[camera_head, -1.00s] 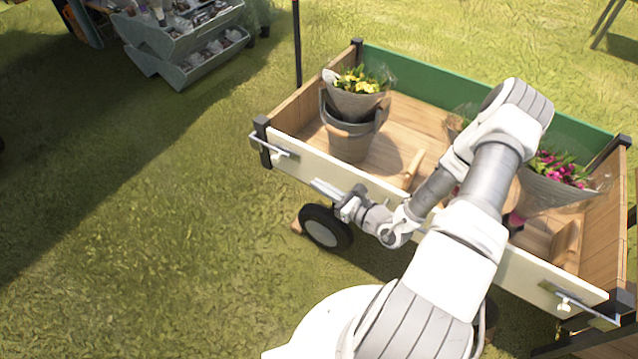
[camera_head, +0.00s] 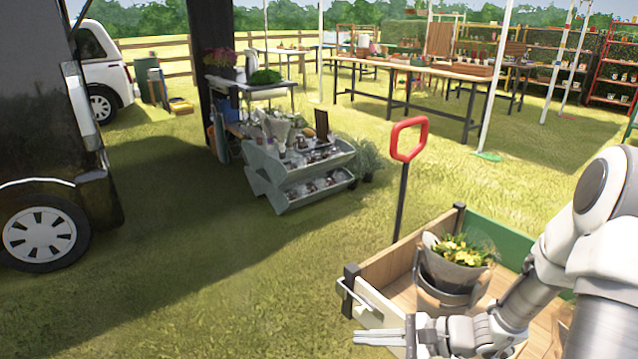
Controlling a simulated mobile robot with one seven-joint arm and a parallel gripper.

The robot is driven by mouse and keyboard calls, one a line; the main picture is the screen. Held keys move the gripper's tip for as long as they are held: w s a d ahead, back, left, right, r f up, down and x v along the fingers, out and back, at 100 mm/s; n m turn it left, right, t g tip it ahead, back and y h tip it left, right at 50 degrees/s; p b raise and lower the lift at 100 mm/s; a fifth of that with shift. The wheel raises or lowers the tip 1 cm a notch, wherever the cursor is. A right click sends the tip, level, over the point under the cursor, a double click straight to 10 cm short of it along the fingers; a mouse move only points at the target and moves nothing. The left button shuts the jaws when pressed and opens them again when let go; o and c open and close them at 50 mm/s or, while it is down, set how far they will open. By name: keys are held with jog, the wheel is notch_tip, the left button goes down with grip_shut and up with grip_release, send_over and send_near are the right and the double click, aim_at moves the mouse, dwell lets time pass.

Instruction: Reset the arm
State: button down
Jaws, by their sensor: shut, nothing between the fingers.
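My gripper (camera_head: 384,335) is at the lower right, shut and empty, with its fingers pointing left. It appears in front of the near white side of the wooden cart (camera_head: 392,268). My arm reaches in from the right edge and covers much of the cart. A bucket (camera_head: 440,297) stands in the cart behind my gripper, with a wrapped bunch of yellow flowers (camera_head: 463,250) in it.
The cart's red handle (camera_head: 409,139) rises behind it. A grey two-tier display stand (camera_head: 300,180) is at the centre left. A dark vehicle (camera_head: 45,150) is at the left. Long tables (camera_head: 430,70) stand at the back. Grass at the lower left is clear.

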jog(key=s+d+r+n+t+h, duration=0.1)
jog(key=s+d+r+n+h, duration=0.1)
jog(key=s+r+n+h, duration=0.7)
jog(key=s+d+r+n+h, duration=0.25)
jog(key=s+r+n, duration=0.45)
jog(key=r, duration=0.6)
notch_tip(320, 180, up, 17)
jog(key=h+p, duration=0.1)
jog(key=p, duration=1.7)
jog(key=shift+a+r, duration=0.2)
